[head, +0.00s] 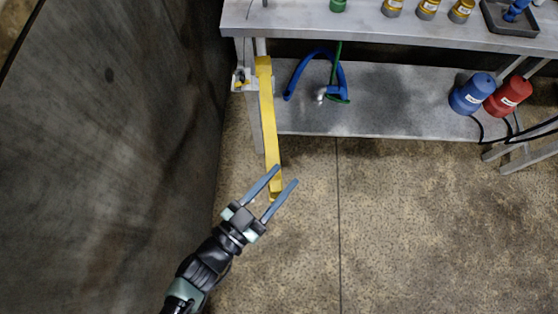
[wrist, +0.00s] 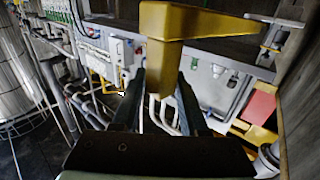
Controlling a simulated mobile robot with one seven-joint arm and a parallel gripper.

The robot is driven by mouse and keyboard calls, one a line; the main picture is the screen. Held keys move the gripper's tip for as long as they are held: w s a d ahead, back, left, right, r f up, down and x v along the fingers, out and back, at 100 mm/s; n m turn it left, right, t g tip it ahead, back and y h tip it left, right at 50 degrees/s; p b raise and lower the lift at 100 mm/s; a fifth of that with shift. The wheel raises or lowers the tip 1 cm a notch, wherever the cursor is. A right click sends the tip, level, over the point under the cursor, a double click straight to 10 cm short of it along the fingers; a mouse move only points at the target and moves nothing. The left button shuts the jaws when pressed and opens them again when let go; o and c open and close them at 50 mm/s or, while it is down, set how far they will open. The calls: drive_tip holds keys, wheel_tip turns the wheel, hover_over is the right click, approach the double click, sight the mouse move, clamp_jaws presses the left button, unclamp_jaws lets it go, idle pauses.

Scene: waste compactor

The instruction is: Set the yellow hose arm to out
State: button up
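The yellow hose arm (head: 268,125) is a long bar on a bracket (head: 242,80) at the left end of the grey bench. It juts from the bench toward my side, and its near end lies by my fingers. My gripper (head: 286,175) is open, with two blue-grey fingers apart. In the wrist view, the yellow arm (wrist: 225,22) runs from its bracket at upper right to a thick end with a downward part (wrist: 165,60). That end appears between or just ahead of my fingers; contact cannot be told.
A dark curved wall (head: 110,150) stands close on the left. The bench (head: 350,25) holds several bottles. Its lower shelf (head: 400,110) carries a blue hose loop (head: 300,72), a blue canister (head: 470,95) and a red canister (head: 508,96). The floor right of my gripper is clear.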

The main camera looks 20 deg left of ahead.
drive_tip(key=shift+o, duration=1.3)
drive_tip(key=shift+s+d+f, duration=0.25)
drive_tip(key=shift+s+d, duration=0.15)
drive_tip(key=shift+s, duration=0.05)
drive_tip(key=shift+w, duration=0.1)
drive_tip(key=shift+a+r, duration=0.1)
drive_tip(key=v, duration=1.3)
drive_tip(key=shift+b, duration=0.4)
drive_tip(key=shift+w, duration=0.1)
